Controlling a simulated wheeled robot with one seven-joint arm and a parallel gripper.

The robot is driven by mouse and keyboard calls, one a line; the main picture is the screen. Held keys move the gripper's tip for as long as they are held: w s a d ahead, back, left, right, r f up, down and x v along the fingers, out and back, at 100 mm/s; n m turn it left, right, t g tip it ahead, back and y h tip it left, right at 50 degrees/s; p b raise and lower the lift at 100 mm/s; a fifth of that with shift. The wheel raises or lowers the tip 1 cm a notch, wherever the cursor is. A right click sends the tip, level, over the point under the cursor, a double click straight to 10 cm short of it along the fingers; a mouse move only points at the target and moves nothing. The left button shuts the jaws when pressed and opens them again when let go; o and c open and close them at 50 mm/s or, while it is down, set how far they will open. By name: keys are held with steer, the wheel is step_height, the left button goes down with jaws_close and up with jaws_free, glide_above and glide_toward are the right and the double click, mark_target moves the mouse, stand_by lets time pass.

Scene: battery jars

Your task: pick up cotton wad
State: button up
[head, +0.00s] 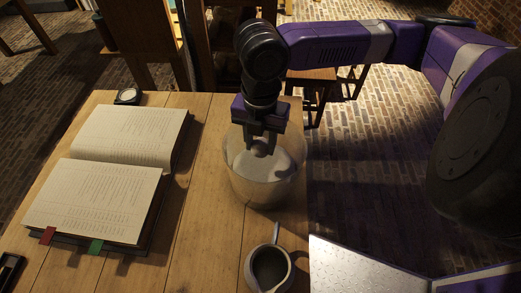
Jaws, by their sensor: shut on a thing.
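My gripper (261,143) points down over the mouth of a clear glass jar (237,187) on the wooden table. Its fingers are shut on a small pale greyish lump, the cotton wad (260,150), at about the height of the jar's rim. The fingers cover part of the wad. Pale material shows inside the jar below; I cannot tell exactly what it is.
A small jug (270,268) with a handle stands in front of the jar. An open book (105,175) with red and green tabs lies at left. A small round dial (128,96) sits behind it. The table (212,240) is bare between book and jar.

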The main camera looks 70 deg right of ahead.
mark_target(261, 143)
step_height(261, 143, up, 15)
steer(key=p, duration=0.1)
steer(key=shift+f+p, duration=0.2)
steer(key=shift+p, duration=0.15)
